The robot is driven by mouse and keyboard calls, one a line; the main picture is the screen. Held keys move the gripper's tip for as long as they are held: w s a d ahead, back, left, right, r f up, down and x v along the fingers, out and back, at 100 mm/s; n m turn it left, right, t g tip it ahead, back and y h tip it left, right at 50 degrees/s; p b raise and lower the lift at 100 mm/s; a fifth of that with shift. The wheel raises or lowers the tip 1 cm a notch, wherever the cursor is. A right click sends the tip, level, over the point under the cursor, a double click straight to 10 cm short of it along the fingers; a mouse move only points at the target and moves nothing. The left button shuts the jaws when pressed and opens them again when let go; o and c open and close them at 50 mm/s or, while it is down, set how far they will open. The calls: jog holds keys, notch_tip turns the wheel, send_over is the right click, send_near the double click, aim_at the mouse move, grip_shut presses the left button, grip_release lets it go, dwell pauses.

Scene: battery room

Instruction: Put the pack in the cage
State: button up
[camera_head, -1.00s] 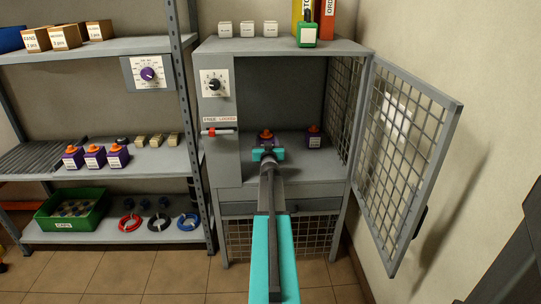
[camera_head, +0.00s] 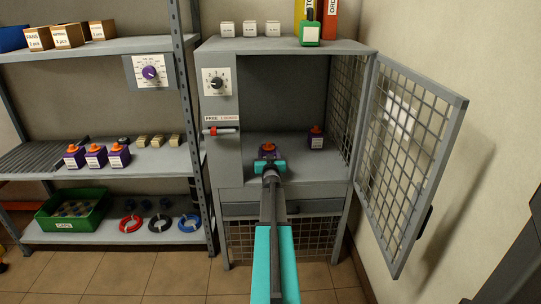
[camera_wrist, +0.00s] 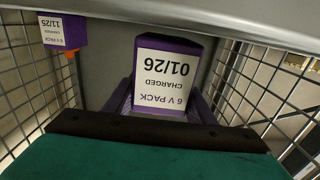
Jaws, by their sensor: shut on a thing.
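My gripper (camera_head: 269,164) is shut on a purple pack (camera_head: 268,150) with an orange top, inside the open cage (camera_head: 285,98). In the wrist view the held pack (camera_wrist: 165,75) shows a white label reading "6 V PACK CHARGED 01/26", upside down. My gripper covers its lower part in the head view, so I cannot tell whether it touches the cage floor. A second purple pack (camera_head: 316,138) stands in the cage to the right, apart from the held one. In the wrist view that pack (camera_wrist: 63,31) is labelled 11/25. The mesh door (camera_head: 410,150) is wide open to the right.
A red-tipped latch (camera_head: 222,131) sits on the cage's left panel under a "FREE LOCKED" label. Several purple packs (camera_head: 96,155) and a green caps bin (camera_head: 75,212) are on the left shelves. Small white boxes (camera_head: 250,29) stand on top.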

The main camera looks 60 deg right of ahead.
jog(key=shift+f, duration=0.35)
jog(key=shift+f, duration=0.15)
jog(key=o, duration=1.7)
jog(key=shift+p+v, duration=0.35)
jog(key=shift+v, duration=5.65)
jog(key=shift+w+a, duration=0.1)
